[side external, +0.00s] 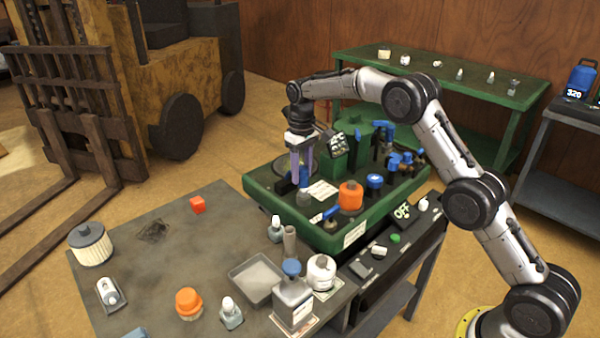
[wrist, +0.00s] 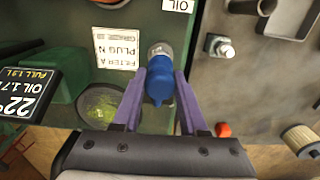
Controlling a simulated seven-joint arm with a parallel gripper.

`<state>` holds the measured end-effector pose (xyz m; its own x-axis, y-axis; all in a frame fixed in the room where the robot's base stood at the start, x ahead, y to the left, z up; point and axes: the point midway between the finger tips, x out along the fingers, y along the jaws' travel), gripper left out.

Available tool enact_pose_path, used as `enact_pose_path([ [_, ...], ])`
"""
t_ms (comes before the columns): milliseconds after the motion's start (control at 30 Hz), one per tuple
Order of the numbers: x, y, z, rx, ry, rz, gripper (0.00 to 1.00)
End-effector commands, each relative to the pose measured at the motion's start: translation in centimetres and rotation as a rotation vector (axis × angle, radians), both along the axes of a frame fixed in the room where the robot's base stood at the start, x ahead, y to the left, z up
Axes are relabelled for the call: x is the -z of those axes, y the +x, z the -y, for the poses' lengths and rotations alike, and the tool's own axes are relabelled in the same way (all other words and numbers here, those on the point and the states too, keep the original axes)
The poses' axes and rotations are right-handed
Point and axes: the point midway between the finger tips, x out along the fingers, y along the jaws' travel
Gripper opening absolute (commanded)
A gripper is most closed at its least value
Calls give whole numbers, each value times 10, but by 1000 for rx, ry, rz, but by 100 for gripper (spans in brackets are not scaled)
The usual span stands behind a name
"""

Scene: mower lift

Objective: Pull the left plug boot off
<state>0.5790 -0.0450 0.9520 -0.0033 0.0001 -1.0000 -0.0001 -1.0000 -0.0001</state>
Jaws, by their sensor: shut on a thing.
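My gripper (side external: 303,180) is over the left part of the green mower tray (side external: 262,203), its purple fingers pointing down. In the wrist view my gripper (wrist: 161,76) has a finger on each side of a blue plug boot (wrist: 160,86) and is shut on it. A grey metallic piece (wrist: 159,50) shows at the boot's far end. In the side view the boot (side external: 304,177) is partly hidden by the fingers, with a grey part (side external: 304,198) just below it. I cannot tell whether the boot is still seated on the plug.
An orange cap (side external: 350,196) and blue cap (side external: 375,181) stand right of my gripper. A filter-and-plug label (wrist: 117,48) lies beside the boot.

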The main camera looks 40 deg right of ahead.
Motion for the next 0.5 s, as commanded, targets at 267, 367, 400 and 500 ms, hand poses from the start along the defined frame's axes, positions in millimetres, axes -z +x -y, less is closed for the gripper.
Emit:
enact_pose_path([
  [267, -10, 8, 0, 0, -1, 10, 22],
  [367, -12, 11, 1, 0, -1, 11, 22],
  [400, -13, 13, 1, 0, -1, 11, 22],
  [500, -17, 19, 1, 0, -1, 12, 22],
])
